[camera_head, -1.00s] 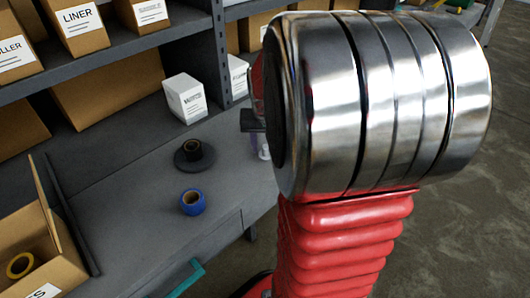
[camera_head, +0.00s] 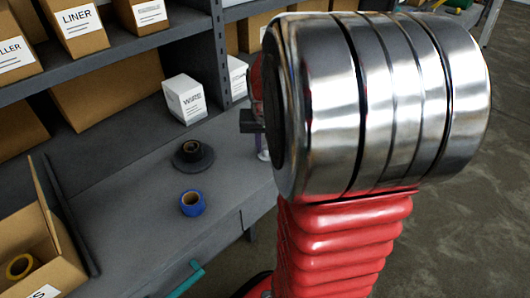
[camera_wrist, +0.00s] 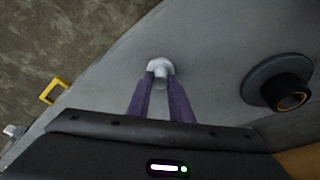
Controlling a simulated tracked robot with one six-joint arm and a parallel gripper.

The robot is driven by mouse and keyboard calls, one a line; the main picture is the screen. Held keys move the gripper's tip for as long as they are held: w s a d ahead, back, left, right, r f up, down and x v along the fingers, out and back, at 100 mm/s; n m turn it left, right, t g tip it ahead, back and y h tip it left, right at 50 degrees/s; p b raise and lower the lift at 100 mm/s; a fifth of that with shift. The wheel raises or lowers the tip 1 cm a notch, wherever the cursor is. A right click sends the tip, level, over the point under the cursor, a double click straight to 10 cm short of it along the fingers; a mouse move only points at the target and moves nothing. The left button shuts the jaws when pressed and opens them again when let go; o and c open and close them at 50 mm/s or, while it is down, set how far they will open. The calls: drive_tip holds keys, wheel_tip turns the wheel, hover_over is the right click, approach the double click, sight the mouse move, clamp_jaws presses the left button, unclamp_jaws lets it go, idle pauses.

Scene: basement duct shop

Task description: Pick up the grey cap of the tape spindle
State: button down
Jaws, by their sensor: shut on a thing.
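The light grey cap (camera_wrist: 159,65) is between the purple fingertips of my gripper (camera_wrist: 160,76) in the wrist view. The fingers are shut on it, and it is over or on the grey bench top; I cannot tell if there is a gap beneath. The tape spindle (camera_wrist: 258,80), a dark round base with a black tape roll (camera_wrist: 292,92) on it, stands to the right, apart from my gripper. In the head view the spindle base (camera_head: 181,163) is left of my gripper (camera_head: 263,155), which my arm partly hides.
A blue tape roll (camera_head: 192,203) lies on the bench (camera_head: 130,215) in front of the spindle. A white box (camera_head: 185,99) stands behind it. An open carton (camera_head: 45,250) with yellow tape is at left, beside a dark bar. A yellow handle-like frame (camera_wrist: 54,90) is near the bench edge.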

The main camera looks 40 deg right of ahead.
drive_tip(key=shift+r, duration=0.1)
wheel_tip(320, 180, up, 10)
idle(0.5)
idle(0.5)
